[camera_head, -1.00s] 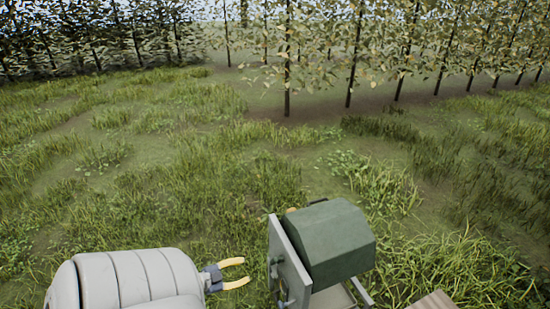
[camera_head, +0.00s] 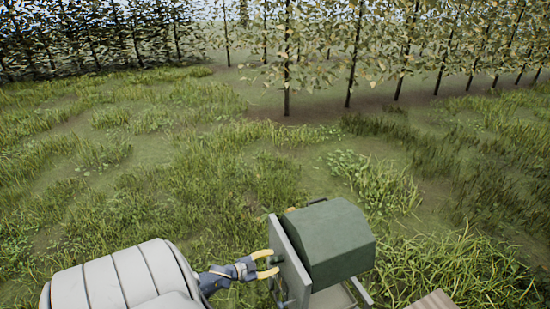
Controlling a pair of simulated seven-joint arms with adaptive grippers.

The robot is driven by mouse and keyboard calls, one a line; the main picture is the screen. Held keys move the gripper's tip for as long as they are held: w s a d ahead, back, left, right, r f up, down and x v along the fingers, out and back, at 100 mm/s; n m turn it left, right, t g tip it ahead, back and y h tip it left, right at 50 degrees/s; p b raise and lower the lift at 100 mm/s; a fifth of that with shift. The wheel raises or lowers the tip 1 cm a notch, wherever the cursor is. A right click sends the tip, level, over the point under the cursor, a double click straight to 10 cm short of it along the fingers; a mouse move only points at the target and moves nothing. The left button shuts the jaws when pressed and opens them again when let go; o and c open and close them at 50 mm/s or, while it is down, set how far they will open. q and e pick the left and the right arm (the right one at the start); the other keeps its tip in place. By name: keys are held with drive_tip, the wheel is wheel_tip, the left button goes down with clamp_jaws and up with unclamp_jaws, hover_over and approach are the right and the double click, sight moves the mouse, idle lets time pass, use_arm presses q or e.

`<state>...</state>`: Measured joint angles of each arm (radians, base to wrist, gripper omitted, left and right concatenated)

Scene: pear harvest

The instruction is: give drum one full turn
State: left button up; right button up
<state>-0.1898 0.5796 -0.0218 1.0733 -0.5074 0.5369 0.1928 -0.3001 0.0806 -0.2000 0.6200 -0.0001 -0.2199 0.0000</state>
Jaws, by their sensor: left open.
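The green drum (camera_head: 342,241) sits in a grey frame (camera_head: 290,262) at the lower middle right of the head view. On the frame's left side is a small dark green crank part (camera_head: 276,259), partly hidden by my gripper. My left gripper (camera_head: 272,265) comes in from the left with its yellow fingers open, right at this crank part. The fingers lie on either side of it in the picture; I cannot tell whether they touch it. My right gripper is not in view.
A brown ridged object (camera_head: 435,300) shows at the bottom edge, right of the drum. Grass (camera_head: 180,190) surrounds the machine. Rows of trees (camera_head: 350,50) stand at the back, well away from the arms.

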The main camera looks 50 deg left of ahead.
use_arm(q)
drive_tip(key=shift+x, duration=1.25)
clamp_jaws()
